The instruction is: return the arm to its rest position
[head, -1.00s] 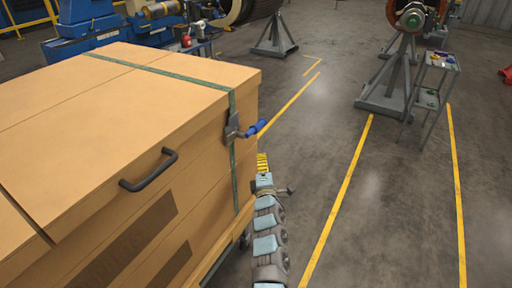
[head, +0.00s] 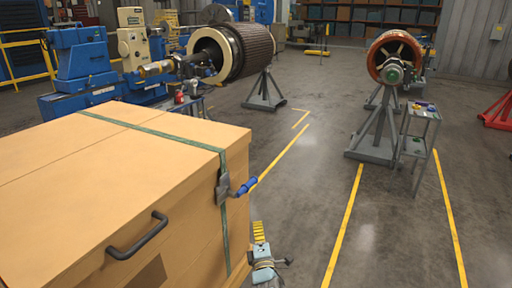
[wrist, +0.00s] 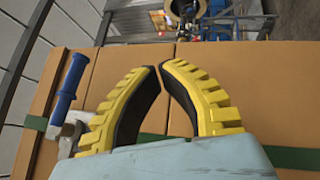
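My gripper (head: 258,231) is low beside the right end of the large tan crate (head: 118,188), below the blue-handled latch (head: 224,187). The wrist view shows my gripper's two yellow ribbed fingers (wrist: 159,67) curved inward, with their tips almost meeting and nothing held between them. Behind them are the crate wall (wrist: 112,72), the green strap (wrist: 290,157) and, left of the fingers, the latch's blue handle (wrist: 68,84). In the head view most of my arm is below the frame.
A rotor stand (head: 375,140) and a small grey cart (head: 418,145) stand at the right. A large dark rotor (head: 240,50) and blue machinery (head: 82,70) are behind the crate. Floor between the yellow lines (head: 343,228) is clear.

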